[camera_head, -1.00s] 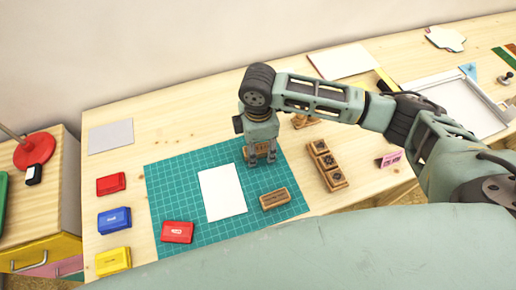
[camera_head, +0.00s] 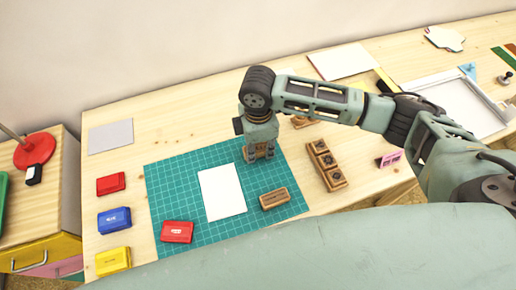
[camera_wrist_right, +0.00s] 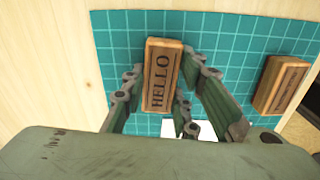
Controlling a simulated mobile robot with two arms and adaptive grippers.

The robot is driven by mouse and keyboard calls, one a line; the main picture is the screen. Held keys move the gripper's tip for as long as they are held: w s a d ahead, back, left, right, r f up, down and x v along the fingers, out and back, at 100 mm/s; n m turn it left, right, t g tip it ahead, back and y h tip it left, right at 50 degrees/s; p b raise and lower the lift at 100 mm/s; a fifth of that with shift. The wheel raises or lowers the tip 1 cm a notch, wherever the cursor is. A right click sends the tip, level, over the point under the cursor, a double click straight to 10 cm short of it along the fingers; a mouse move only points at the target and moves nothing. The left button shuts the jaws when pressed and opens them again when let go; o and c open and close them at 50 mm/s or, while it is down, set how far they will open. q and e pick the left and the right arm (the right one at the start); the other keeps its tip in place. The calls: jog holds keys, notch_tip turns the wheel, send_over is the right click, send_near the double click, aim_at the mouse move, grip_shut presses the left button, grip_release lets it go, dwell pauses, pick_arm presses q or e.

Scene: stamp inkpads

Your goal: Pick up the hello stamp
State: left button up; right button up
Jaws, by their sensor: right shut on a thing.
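The hello stamp (camera_wrist_right: 161,76) is a wooden block with HELLO on its top, seen in the right wrist view. My right gripper (camera_wrist_right: 158,90) has its fingers on both sides of the stamp and is shut on it. In the head view, my right gripper (camera_head: 259,154) points down at the upper right part of the green cutting mat (camera_head: 180,180), with the stamp mostly hidden between the fingers. I cannot tell whether the stamp touches the mat. My left gripper is not in view.
A second wooden stamp (camera_head: 274,199) lies on the mat, right of a white paper (camera_head: 222,192). A red inkpad (camera_head: 177,232) is on the mat. Red (camera_head: 111,183), blue (camera_head: 114,220) and yellow (camera_head: 113,261) inkpads stand left. A wooden stamp tray (camera_head: 326,165) is at right.

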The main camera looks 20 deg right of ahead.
aim_at(260, 148)
jog(key=shift+r, duration=0.15)
jog(key=shift+r, duration=0.3)
jog(key=r, duration=0.3)
jog(key=shift+d+r, duration=0.2)
jog(key=shift+r, duration=0.05)
jog(key=s+d+r, duration=0.5)
jog(key=d+r, duration=0.1)
jog(key=d, duration=0.4)
jog(key=shift+s+r+b, duration=0.2)
jog(key=shift+r+b, duration=0.1)
jog(key=shift+b, duration=0.05)
jog(key=o, duration=0.7)
jog(key=shift+a, duration=0.1)
jog(key=c, duration=0.5)
